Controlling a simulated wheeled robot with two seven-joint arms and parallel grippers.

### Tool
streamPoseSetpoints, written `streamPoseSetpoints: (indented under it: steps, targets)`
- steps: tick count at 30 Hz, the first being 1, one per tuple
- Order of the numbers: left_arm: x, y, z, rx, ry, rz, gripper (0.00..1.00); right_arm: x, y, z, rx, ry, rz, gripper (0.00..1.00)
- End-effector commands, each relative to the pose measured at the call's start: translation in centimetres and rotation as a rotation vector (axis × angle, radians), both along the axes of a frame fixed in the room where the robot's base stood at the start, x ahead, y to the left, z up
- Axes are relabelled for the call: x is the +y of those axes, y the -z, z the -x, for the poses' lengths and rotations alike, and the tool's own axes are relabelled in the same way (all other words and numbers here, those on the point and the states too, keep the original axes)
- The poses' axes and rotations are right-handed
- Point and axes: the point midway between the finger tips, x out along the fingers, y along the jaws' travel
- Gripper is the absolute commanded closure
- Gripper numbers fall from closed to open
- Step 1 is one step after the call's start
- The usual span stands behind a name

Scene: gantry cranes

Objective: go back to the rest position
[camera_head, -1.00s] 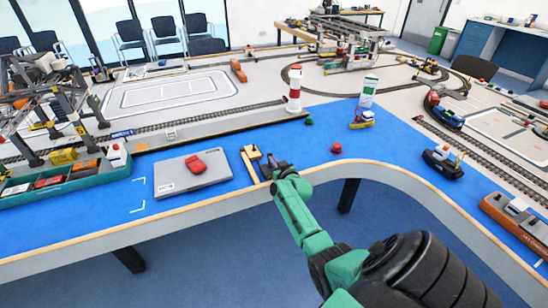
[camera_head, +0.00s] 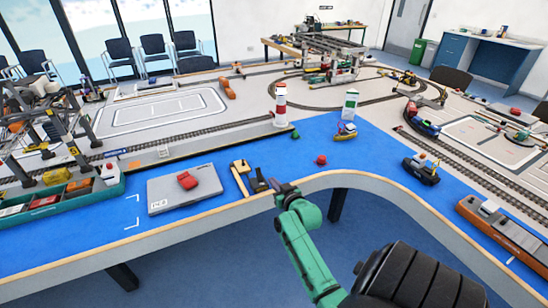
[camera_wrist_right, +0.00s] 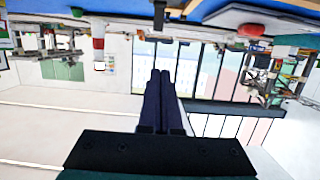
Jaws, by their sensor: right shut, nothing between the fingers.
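My right gripper (camera_head: 274,186) is shut and empty. It is at the table's front edge, just right of a yellow wooden piece (camera_head: 240,178) and a small dark piece (camera_head: 258,181). My green right arm reaches up to it from the lower right. In the right wrist view the two dark fingers (camera_wrist_right: 164,100) lie side by side with nothing between them. My left gripper is not in view.
The blue table top (camera_head: 380,165) has a curved front edge. A grey case (camera_head: 210,196) with a red piece (camera_head: 187,180) on it lies left of the gripper. A red ball (camera_head: 321,160) and a red-white lighthouse (camera_head: 280,106) stand beyond. Floor in front is clear.

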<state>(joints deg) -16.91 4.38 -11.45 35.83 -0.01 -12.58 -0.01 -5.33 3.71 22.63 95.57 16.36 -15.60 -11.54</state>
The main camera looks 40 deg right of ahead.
Motion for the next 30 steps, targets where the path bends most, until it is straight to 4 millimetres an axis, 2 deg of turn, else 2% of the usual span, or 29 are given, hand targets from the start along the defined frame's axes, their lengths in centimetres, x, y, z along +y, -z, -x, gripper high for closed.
streamPoseSetpoints:
  steps: [3,11,14,17,20,21,23,24,26,27,29,30]
  targets:
    - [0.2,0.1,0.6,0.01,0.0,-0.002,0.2,0.0,0.0,0.0,0.0,0.0,0.0,1.0]
    - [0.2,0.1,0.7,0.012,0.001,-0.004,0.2,0.0,0.0,-0.1,0.0,-0.001,-0.001,1.0]
    - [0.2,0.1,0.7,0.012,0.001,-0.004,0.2,0.4,1.0,0.0,0.019,-0.007,-0.006,1.0]
    - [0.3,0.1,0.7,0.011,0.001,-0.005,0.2,2.2,5.5,0.6,0.11,-0.039,-0.031,1.0]
    - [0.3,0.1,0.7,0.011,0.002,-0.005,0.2,5.6,13.1,2.8,0.273,-0.095,-0.064,1.0]
    - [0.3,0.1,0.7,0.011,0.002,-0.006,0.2,7.1,16.4,4.3,0.347,-0.12,-0.075,1.0]
    - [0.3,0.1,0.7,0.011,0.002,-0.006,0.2,9.4,21.0,6.9,0.46,-0.161,-0.087,1.0]
    - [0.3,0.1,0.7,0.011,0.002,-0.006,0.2,10.8,23.9,9.0,0.533,-0.187,-0.096,1.0]
    - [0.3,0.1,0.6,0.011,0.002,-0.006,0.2,12.9,27.9,12.6,0.645,-0.228,-0.101,1.0]
    - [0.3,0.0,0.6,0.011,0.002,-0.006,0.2,14.2,30.3,15.3,0.72,-0.255,-0.104,1.0]
    - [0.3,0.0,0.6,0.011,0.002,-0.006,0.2,15.8,33.5,19.8,0.833,-0.296,-0.104,1.0]
    - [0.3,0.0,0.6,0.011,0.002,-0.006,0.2,16.8,35.4,23.0,0.909,-0.324,-0.101,1.0]
